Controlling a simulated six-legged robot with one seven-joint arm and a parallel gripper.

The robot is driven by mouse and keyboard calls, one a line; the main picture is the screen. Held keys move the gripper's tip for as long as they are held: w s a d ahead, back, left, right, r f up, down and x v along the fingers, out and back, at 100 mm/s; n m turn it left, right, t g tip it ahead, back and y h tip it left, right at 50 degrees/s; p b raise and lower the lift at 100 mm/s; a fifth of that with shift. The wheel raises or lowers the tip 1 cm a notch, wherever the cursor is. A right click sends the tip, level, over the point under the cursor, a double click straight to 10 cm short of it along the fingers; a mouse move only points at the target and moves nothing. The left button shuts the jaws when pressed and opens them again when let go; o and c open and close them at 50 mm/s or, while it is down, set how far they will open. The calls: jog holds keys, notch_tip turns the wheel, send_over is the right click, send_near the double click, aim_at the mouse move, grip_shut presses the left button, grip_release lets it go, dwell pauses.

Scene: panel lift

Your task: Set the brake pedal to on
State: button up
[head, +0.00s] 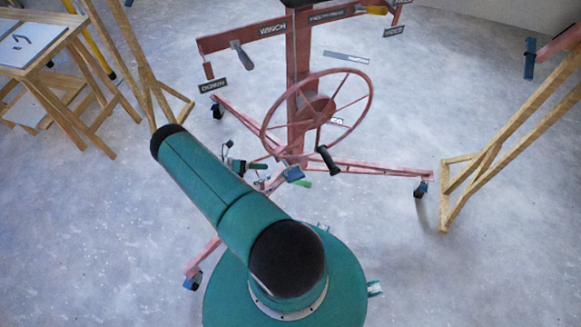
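The red panel lift (297,90) stands ahead of me on castors. Its large spoked wheel (317,112) with a black handle is at the middle. Low on its base, small blue and green parts (293,174) show below the wheel. The brake pedal may be among them, but they are too small to tell apart or to read a setting. My teal arm reaches to the upper left, and its forearm is hidden behind it. Small dark parts (237,163) beside the arm may be my gripper; its fingers cannot be made out, nor any contact with the lift.
A wooden table (40,50) stands at the far left, with a wooden frame (150,70) beside it. Another wooden frame (480,150) stands at the right. Castored red legs spread across the floor. Grey floor is clear between the lift and the right frame.

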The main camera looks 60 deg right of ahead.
aim_at(291, 167)
jog(key=x, duration=1.2)
jog(key=shift+s, duration=0.25)
grip_shut()
